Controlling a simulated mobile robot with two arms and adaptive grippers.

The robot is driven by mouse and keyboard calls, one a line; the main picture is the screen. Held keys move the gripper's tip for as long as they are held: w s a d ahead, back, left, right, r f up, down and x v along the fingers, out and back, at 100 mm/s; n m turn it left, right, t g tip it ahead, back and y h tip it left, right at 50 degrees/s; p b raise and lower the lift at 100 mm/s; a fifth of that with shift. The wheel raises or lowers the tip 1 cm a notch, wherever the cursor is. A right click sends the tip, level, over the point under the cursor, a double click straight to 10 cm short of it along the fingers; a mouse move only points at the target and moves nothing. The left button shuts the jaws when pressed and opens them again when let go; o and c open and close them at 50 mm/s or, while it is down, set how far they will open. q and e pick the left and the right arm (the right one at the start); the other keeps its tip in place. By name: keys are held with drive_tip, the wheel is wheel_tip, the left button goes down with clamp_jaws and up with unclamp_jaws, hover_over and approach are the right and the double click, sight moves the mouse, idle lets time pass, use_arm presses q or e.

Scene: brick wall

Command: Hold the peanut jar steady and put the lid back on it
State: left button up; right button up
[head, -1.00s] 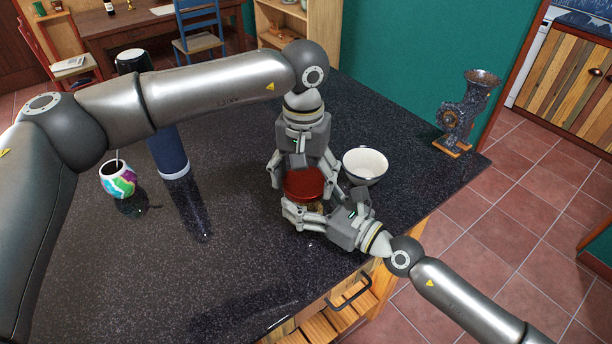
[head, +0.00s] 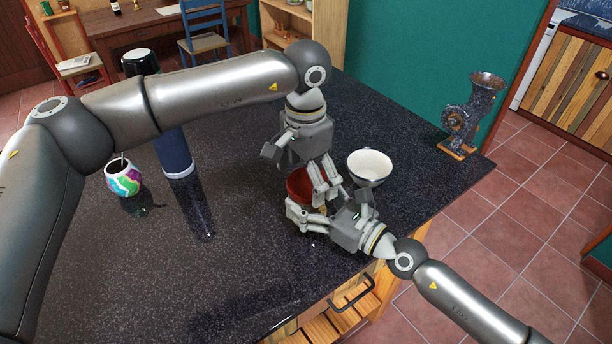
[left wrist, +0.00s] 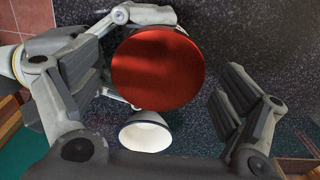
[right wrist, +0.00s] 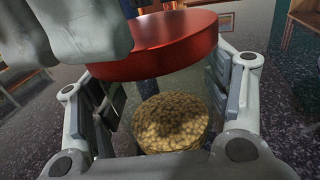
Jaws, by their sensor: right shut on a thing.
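The round red lid (head: 300,186) is above the jar, under my left gripper. The left wrist view shows its flat top (left wrist: 157,68) between the fingers. The peanut jar (right wrist: 172,122), clear with tan peanuts, stands between my right gripper's fingers in the right wrist view. The lid (right wrist: 150,45) shows above it there; I cannot tell whether it is seated on the rim. My left gripper (head: 300,172) is open, its fingers spread with space beside the lid. My right gripper (head: 325,208) is shut on the jar, which is mostly hidden in the head view.
A white bowl (head: 370,166) stands close to the right of the grippers. A dark blue bottle (head: 174,155) and a colourful cup (head: 122,178) stand at the left. A grinder (head: 470,115) is at the far right corner. The dark counter (head: 150,270) is clear in front.

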idle(0.3)
use_arm(q)
drive_tip(key=shift+r, duration=2.25)
